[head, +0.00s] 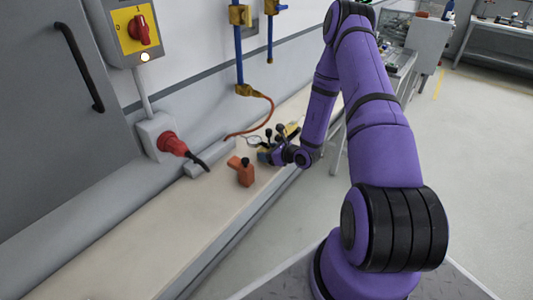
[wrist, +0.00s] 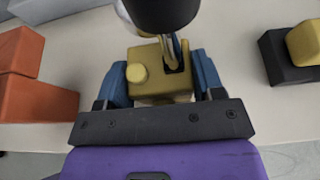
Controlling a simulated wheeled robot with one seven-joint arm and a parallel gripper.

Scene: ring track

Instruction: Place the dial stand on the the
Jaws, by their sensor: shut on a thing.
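My gripper (wrist: 162,78) has its two blue fingers on either side of a yellow block with a round yellow knob and a metal rod, which looks like the dial stand (wrist: 150,58). A large dark round part sits over the rod near the camera, with a pale edge behind it. In the head view my gripper (head: 276,155) is low over the pale bench, and the dial stand is small and partly hidden there. I cannot tell whether its base touches the bench. The place named by the task is unclear.
An orange block piece (head: 240,170) stands on the bench (head: 130,240) left of my gripper. A black-and-yellow object (wrist: 298,52) lies to the right in the wrist view. A red plug (head: 172,143) and grey wall box are behind. The bench's near left is clear.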

